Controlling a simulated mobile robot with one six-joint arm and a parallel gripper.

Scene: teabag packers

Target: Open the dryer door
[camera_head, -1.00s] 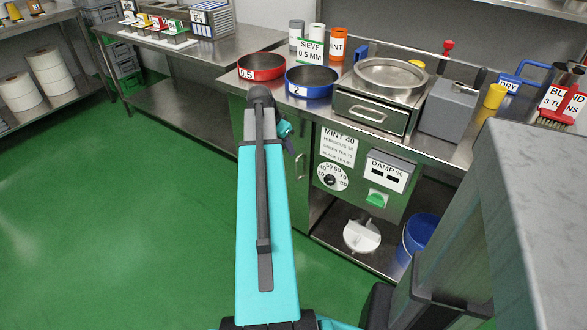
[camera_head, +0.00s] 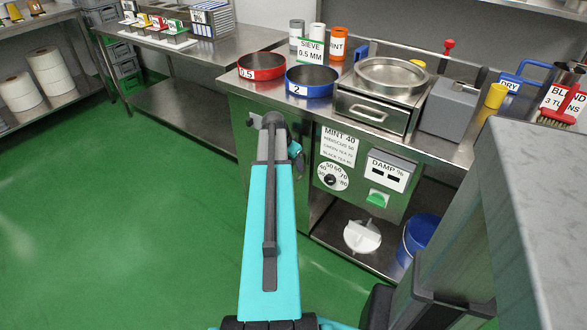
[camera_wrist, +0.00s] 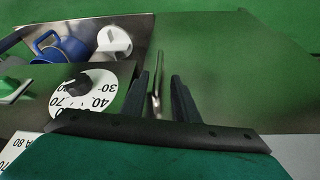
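The dryer door (camera_head: 240,130) is a shiny panel under the bench, left of the dial, reflecting the green floor. In the wrist view the door (camera_wrist: 235,75) fills the right side. Its thin metal handle (camera_wrist: 158,82) stands between the two dark fingers of my gripper (camera_wrist: 160,78). The gripper is open, with a gap visible on both sides of the handle. The door looks shut. In the head view my arm hides much of the door and most of the gripper.
The round dial (camera_head: 331,176) and a damp-percent panel (camera_head: 388,175) sit right of the door. A blue bucket (camera_head: 418,235) and a white knobbed part (camera_head: 361,236) lie on the lower shelf. Sieves, a drawer unit and tools crowd the bench top. Green floor is clear at left.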

